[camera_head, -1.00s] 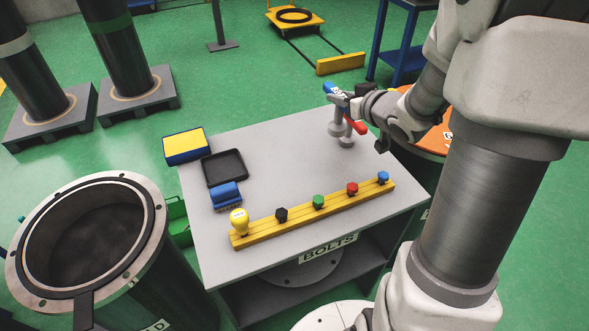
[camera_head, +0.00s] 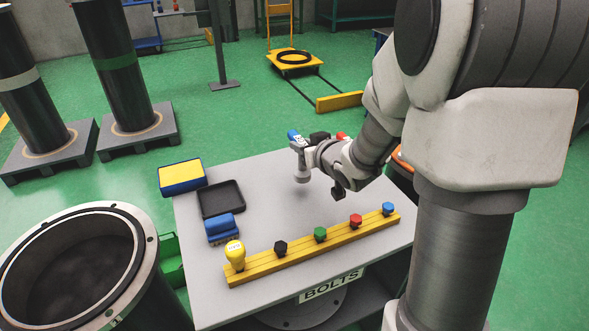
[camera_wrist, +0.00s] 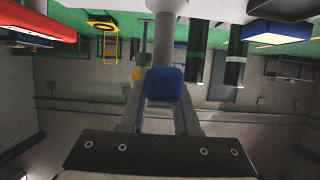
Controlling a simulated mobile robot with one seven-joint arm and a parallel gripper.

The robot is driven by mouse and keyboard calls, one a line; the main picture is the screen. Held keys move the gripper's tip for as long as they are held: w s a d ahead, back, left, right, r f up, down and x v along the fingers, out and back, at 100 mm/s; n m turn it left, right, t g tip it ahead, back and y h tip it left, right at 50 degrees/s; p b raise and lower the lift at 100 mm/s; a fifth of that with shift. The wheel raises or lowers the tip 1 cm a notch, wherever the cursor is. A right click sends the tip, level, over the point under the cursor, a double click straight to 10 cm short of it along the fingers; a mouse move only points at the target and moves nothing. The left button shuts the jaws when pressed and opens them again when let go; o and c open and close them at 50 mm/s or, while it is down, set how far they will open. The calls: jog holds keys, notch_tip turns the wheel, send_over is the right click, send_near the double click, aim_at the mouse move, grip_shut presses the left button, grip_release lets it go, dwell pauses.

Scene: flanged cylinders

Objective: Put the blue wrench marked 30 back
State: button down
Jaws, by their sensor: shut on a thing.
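The blue wrench (camera_head: 293,135) has a blue handle with a pale label and a grey shaft ending in a socket that points down. My gripper (camera_head: 301,145) is shut on it and holds it upright above the back of the grey table. In the wrist view the blue end of the wrench (camera_wrist: 165,85) sits between my fingers (camera_wrist: 160,110), with its grey shaft running to the top edge. I cannot read the number. A red handle (camera_head: 341,135) shows behind my gripper, partly hidden; red also fills the wrist view's upper left (camera_wrist: 38,28).
A flanged cylinder (camera_head: 140,270) stands at left. The table's middle is clear.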

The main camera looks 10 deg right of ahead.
jog(key=shift+w+a+f, duration=0.2)
jog(key=shift+a+f, duration=0.15)
jog(key=shift+a, duration=0.15)
jog(key=shift+w+a+f, duration=0.15)
jog(key=shift+a+f, duration=0.2)
jog(key=shift+a, duration=0.15)
jog(key=shift+f+b, duration=0.9)
jog(key=shift+f, duration=0.75)
jog(key=shift+f, duration=0.1)
jog(key=shift+f+b, duration=0.15)
jog(key=shift+b, duration=0.15)
jog(key=c, duration=0.6)
grip_release()
jog(key=shift+c, duration=0.2)
